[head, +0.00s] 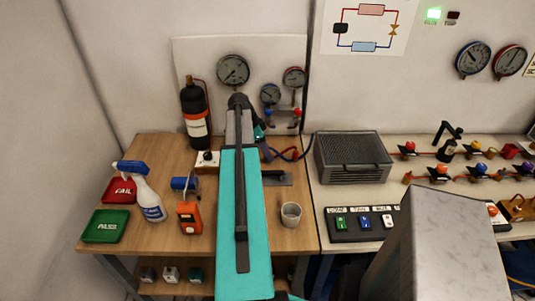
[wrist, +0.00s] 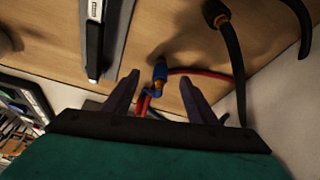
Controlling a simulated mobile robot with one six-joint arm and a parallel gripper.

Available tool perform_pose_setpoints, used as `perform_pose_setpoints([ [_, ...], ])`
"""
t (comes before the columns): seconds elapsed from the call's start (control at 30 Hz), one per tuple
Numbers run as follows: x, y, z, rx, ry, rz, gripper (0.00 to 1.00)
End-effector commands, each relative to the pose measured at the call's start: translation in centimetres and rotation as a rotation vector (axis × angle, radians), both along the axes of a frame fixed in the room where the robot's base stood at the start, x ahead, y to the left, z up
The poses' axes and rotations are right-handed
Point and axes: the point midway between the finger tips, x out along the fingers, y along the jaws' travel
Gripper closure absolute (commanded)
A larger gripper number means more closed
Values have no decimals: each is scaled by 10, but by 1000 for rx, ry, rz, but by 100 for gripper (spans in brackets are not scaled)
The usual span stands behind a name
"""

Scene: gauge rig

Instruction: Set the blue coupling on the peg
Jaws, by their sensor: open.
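A blue coupling (wrist: 160,71) with a brass-coloured end lies on or just above the wooden bench in the wrist view, with a red hose beside it. My gripper (wrist: 159,78) is open, its two dark fingers apart on either side of the coupling's line. The coupling is near the fingertips; I cannot tell whether it is between them or beyond. In the head view my arm hides most of that spot; blue and red hoses (head: 287,153) show to its right. I cannot make out the peg with certainty.
A grey metal box (head: 352,157) stands to the right. A white cup (head: 291,214), an orange device (head: 189,217), a spray bottle (head: 149,197) and red (head: 119,191) and green trays (head: 106,226) are on the bench. Gauges (head: 233,70) line the back panel. A black hose (wrist: 234,60) hangs near my gripper.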

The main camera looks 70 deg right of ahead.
Motion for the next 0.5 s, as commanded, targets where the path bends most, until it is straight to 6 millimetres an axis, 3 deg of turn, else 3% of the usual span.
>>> perform_pose_setpoints([
  [0.5, 18, 13, 53, -1, -1, 0, 48],
])
